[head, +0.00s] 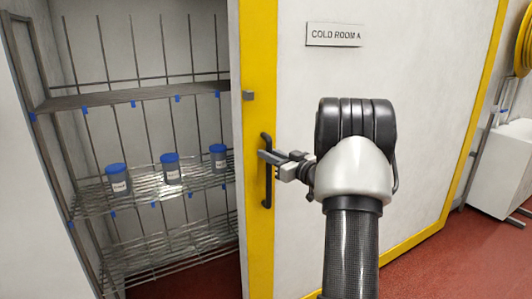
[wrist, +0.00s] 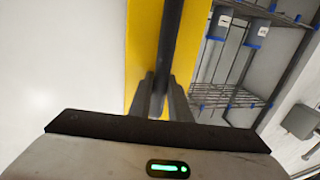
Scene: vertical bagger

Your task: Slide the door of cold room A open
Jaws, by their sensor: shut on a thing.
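The door of cold room A (head: 420,110) is a white sliding panel with a yellow edge strip and a "COLD ROOM A" sign (head: 334,35). It stands partly open, with the room's inside showing to the left of its edge. A dark vertical bar handle (head: 267,190) is on the yellow strip. My gripper (head: 268,157) is shut on the handle. In the wrist view the handle (wrist: 170,40) runs down between the two fingers (wrist: 160,95). The fingers hide part of the bar.
Inside the opening, a wire shelf rack (head: 130,100) holds jars with blue lids (head: 171,168). To the right of the door are a white cabinet (head: 502,165) and a yellow hose reel (head: 525,50). The red floor (head: 480,255) is clear at the lower right.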

